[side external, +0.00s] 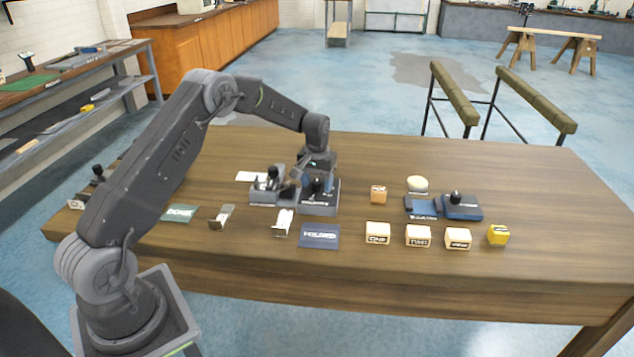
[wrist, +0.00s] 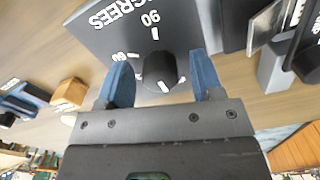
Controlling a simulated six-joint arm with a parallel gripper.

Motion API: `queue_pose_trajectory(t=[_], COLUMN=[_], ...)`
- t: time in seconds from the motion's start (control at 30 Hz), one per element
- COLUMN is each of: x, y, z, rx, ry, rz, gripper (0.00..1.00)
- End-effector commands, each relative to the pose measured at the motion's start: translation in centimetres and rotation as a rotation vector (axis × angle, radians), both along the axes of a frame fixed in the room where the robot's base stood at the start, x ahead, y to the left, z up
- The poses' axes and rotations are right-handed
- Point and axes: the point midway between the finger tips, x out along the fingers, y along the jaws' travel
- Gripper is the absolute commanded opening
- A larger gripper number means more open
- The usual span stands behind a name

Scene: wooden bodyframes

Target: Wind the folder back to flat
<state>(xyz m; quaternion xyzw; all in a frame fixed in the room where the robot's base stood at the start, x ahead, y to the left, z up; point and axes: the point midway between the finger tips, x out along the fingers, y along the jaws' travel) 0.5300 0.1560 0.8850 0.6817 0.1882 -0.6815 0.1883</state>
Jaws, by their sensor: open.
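The folder (side external: 320,210) is a dark grey device on the table's middle, with small metal and black parts on its left half. In the wrist view its dark dial plate (wrist: 120,30) reads "DEGREES", with marks for 90 and 60. A black knob (wrist: 160,68) stands on the plate between my fingers. White marks show at the knob's near edge; which one is its pointer I cannot tell. My gripper (wrist: 162,75) is open, with a blue finger on each side of the knob and gaps visible. In the side view my gripper (side external: 317,182) is down at the folder's right half.
A blue "FOLDED" card (side external: 319,236) and a green "DONE" card (side external: 179,213) lie in front. Bent metal pieces (side external: 222,216) (side external: 283,223) stand nearby. Wooden blocks (side external: 377,233), a yellow block (side external: 497,235) and a blue device (side external: 461,206) are to the right.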

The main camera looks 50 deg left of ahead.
Motion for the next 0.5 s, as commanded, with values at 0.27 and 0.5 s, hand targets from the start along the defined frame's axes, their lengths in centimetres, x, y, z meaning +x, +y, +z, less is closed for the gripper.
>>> queue_pose_trajectory(t=[0.27,0.5], x=[0.1,0.1], y=[0.0,0.0], z=[3.0,8.4], rx=[0.002,0.002], ry=[-0.005,-0.005], rz=[0.0,0.0], gripper=[0.6,0.6])
